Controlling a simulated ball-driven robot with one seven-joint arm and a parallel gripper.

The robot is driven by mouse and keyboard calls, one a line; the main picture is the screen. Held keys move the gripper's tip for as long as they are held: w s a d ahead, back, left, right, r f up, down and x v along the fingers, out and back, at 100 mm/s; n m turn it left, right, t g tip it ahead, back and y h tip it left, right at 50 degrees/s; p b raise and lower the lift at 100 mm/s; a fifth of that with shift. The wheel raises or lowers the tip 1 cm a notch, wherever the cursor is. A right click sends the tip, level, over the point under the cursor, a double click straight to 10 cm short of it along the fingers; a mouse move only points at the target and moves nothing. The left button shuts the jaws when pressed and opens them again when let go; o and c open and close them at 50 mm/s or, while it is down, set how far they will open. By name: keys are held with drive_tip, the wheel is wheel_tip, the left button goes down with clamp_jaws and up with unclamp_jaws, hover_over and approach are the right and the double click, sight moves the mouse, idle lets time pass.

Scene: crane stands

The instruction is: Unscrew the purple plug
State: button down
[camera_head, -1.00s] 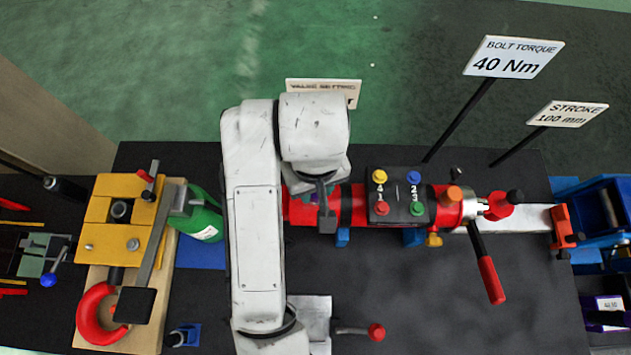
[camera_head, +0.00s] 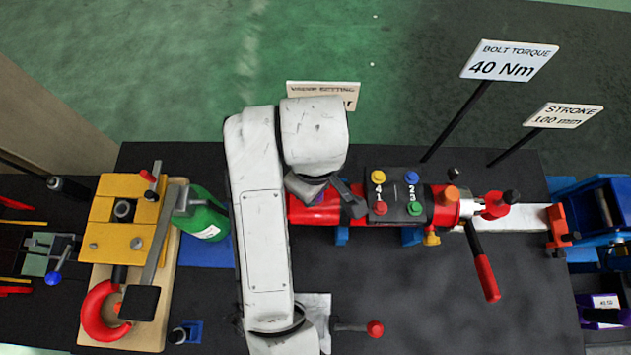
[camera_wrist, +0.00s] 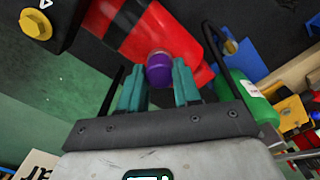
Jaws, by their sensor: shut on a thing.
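The purple plug (camera_wrist: 159,72) shows in the wrist view at the side of the red cylinder (camera_wrist: 150,30). My gripper (camera_wrist: 159,80) is shut on it, with one teal finger on each side. A paler ring shows at the plug's end towards the red cylinder; I cannot tell whether it is still seated. In the head view the red cylinder (camera_head: 315,208) lies across the dark table, and my arm and wrist hide the plug and the fingertips.
A black block with coloured, numbered knobs (camera_head: 397,196) sits on the cylinder right of my wrist. A red-handled lever (camera_head: 487,278) is farther right. A green bottle (camera_head: 205,215) and a yellow clamp fixture (camera_head: 122,212) stand left. Signs (camera_head: 510,60) stand behind.

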drive_tip(key=n, duration=0.5)
idle(0.3)
drive_tip(key=n, duration=0.5)
drive_tip(key=shift+r, duration=0.1)
idle(0.3)
drive_tip(key=shift+n, duration=0.3)
drive_tip(key=n, duration=0.4)
drive_tip(key=shift+n, duration=0.4)
